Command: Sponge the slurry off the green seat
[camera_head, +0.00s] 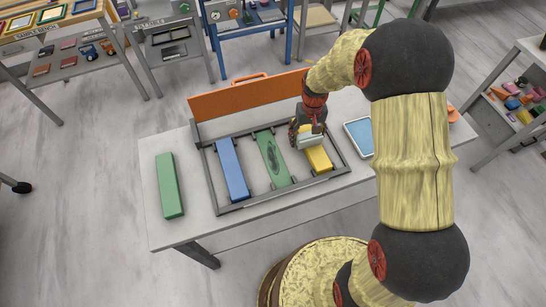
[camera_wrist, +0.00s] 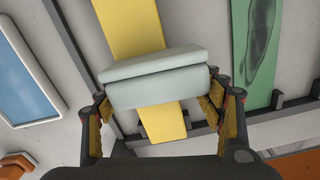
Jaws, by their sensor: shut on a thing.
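The green seat (camera_head: 276,171) is the green bar in the grey frame, between the blue and yellow bars. A dark grey slurry smear (camera_head: 271,155) lies along its upper face. The smear (camera_wrist: 261,40) and part of the green seat (camera_wrist: 240,86) also show at the right of the wrist view. My gripper (camera_head: 309,134) is shut on a pale grey-white sponge (camera_wrist: 155,88), with one finger at each end of it. The sponge (camera_head: 310,143) is held over the yellow bar, right of the green seat. Whether it touches the yellow bar is unclear.
The yellow bar (camera_head: 319,159) and blue bar (camera_head: 231,166) lie in the grey frame (camera_head: 207,175). A loose green block (camera_head: 169,185) is at the slab's left. A tray with a blue inside (camera_head: 361,138) stands right. An orange panel (camera_head: 240,96) rises behind.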

